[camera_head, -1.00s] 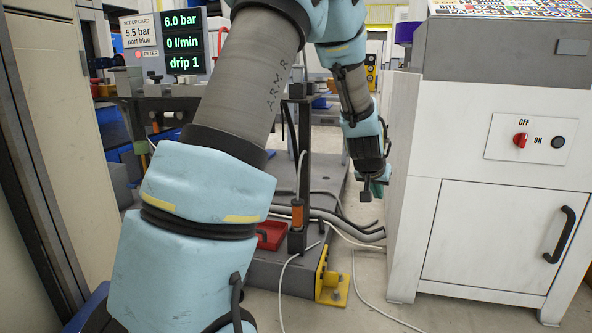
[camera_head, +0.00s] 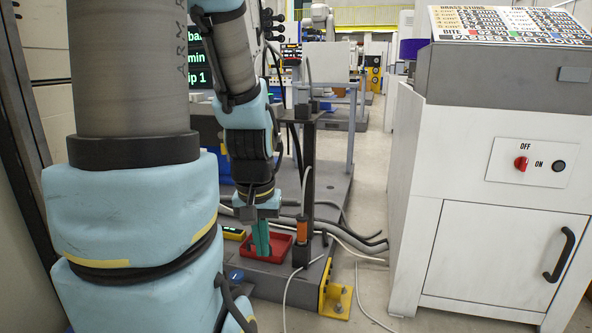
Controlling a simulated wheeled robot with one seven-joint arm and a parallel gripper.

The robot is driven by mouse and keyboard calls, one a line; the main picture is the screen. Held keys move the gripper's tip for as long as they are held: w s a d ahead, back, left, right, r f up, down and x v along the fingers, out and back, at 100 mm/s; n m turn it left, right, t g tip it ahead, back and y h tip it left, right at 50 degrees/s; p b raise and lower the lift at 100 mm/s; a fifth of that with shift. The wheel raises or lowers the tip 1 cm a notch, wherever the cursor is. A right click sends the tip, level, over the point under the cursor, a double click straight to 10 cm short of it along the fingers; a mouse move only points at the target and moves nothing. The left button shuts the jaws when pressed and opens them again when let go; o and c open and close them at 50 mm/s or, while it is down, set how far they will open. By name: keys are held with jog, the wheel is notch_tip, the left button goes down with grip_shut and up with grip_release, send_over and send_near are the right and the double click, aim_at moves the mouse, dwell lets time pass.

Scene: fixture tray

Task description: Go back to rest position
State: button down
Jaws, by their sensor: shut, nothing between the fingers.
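My arm fills the left side of the camera_head view, its wrist hanging down left of the middle. My gripper (camera_head: 261,238) points down at the lower middle, over or in front of the red tray (camera_head: 284,247) on the grey bench base. Its two narrow teal fingers appear close together, with nothing seen between them. Whether the fingertips touch the tray cannot be told. My upper arm partly hides the green-lettered display (camera_head: 197,60).
A white cabinet (camera_head: 500,240) with a red switch (camera_head: 521,163) and black handle stands at the right. An orange-banded post (camera_head: 302,230) stands close right of my gripper. Cables and a yellow bracket (camera_head: 337,298) lie near the base. Open floor runs between bench and cabinet.

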notch_tip(320, 180, up, 32)
jog(key=p, duration=2.9)
jog(key=shift+f, duration=0.25)
jog(key=c, duration=1.6)
grip_release()
